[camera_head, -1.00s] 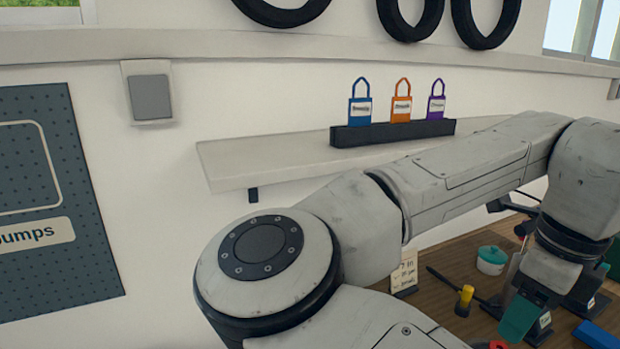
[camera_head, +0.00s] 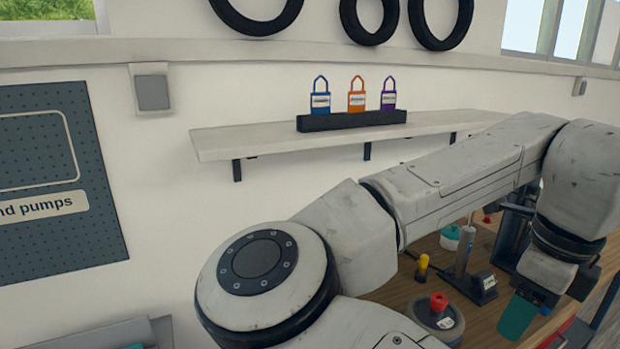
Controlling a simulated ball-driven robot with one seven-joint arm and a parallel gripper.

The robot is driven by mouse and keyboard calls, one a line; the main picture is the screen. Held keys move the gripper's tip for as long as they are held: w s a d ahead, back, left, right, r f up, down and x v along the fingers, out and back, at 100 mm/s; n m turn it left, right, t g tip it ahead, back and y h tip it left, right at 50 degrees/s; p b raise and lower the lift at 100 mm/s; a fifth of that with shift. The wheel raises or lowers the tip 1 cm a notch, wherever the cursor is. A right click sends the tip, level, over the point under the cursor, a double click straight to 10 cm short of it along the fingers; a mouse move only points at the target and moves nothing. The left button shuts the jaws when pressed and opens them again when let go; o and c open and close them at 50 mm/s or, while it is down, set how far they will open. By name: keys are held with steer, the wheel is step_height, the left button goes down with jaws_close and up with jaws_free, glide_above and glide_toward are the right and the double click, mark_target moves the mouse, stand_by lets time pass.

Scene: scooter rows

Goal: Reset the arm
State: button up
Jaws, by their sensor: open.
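My arm reaches across the right half of the head view, bent, with its wrist hanging down at the right edge. My gripper (camera_head: 520,310) points down over the wooden workbench (camera_head: 490,322). A teal finger shows below the wrist; the other finger is not clearly visible. The gripper is open, and I see nothing held in it. I cannot tell how far its tip is above the bench.
On the bench stand a yellow-topped item (camera_head: 422,267), a red-knobbed round item (camera_head: 438,302) and a white-and-teal pot (camera_head: 450,237). A wall shelf (camera_head: 240,140) bears blue, orange and purple tags in a black holder (camera_head: 350,120). A dark pegboard (camera_head: 60,200) is at left.

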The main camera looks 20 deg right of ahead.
steer(key=w+d+f+n+h+b, duration=0.1)
steer(key=d+f+n+h+b, duration=0.4)
steer(key=d+f+n+h, duration=0.3)
step_height(320, 180, down, 12)
steer(key=w+n+t+b, duration=0.2)
steer(key=w+n+b, duration=0.15)
steer(key=n, duration=0.65)
steer(key=s+a+f+n+y+b, duration=0.25)
steer(key=a+f+n, duration=0.25)
steer(key=f, duration=0.5)
steer(key=s+a+f+n+y+b, duration=0.15)
steer(key=s+a+f+n, duration=0.3)
steer(key=f, duration=0.55)
steer(key=s+a+f+n+g+y+b, duration=0.1)
steer(key=s+a+f+n+y, duration=0.3)
steer(key=s+a+f, duration=0.5)
step_height(320, 180, down, 2)
steer(key=shift+s+a+f+n+g, duration=0.1)
steer(key=shift+s+a+n+g, duration=0.25)
steer(key=shift+a+n+g, duration=0.55)
